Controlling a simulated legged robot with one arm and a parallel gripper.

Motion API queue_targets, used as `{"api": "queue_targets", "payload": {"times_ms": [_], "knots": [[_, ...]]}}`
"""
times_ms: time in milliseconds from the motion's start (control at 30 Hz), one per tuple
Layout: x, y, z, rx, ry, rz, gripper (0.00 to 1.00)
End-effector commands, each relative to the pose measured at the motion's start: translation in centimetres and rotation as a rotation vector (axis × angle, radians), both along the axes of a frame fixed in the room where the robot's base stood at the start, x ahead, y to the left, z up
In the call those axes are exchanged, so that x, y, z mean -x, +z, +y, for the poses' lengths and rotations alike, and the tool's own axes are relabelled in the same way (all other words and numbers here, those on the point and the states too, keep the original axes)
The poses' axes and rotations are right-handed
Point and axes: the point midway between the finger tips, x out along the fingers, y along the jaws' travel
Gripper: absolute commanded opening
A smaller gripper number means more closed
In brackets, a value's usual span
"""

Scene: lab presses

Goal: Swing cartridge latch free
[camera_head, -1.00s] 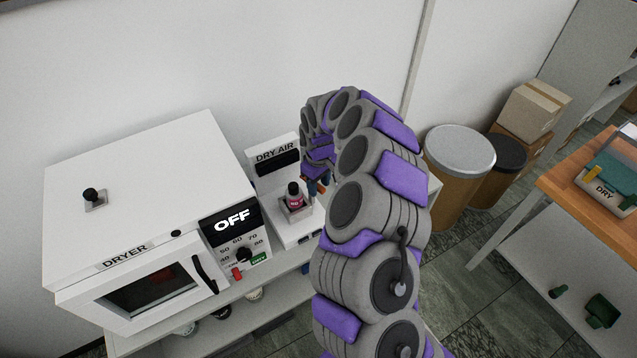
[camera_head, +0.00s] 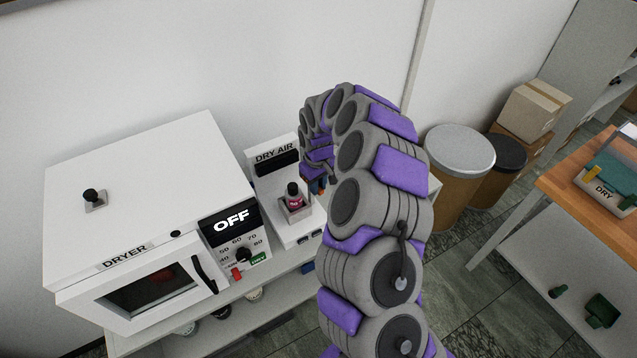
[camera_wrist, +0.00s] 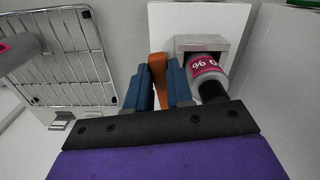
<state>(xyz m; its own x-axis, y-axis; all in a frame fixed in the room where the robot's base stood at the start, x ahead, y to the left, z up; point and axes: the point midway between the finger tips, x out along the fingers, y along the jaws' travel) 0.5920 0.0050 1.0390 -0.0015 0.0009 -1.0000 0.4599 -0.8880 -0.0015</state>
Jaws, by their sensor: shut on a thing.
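The dry air unit (camera_head: 276,156) is a white stand beside the dryer, with a bottle-like cartridge (camera_head: 294,193) upright in its grey holder (camera_head: 296,211). In the wrist view the cartridge (camera_wrist: 205,68) shows a pink and white label and a dark cap, and sits in the holder (camera_wrist: 203,42). An orange latch (camera_wrist: 157,62) stands just left of it. My gripper (camera_wrist: 160,84) has its blue fingers on both sides of the latch and is shut on it. In the head view my gripper (camera_head: 318,184) is small and partly hidden by my arm, right of the cartridge.
The white dryer (camera_head: 140,205) reads OFF and stands left of the unit, with its door closed. A wire rack (camera_wrist: 70,50) is left in the wrist view. Drums (camera_head: 460,165) and cardboard boxes (camera_head: 535,108) stand right; a wooden table (camera_head: 570,190) is at far right.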

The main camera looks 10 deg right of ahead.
Motion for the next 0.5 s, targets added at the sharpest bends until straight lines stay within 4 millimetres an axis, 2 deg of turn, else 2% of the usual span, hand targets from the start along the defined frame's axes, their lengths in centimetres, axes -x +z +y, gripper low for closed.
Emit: {"api": "queue_targets", "payload": {"times_ms": [200, 500], "knots": [[0.15, 0.1, 0.31, 0.002, -0.138, -0.003, 0.0], [0.11, 0.11, 0.54, 0.0, -0.181, -0.005, 0.0]]}}
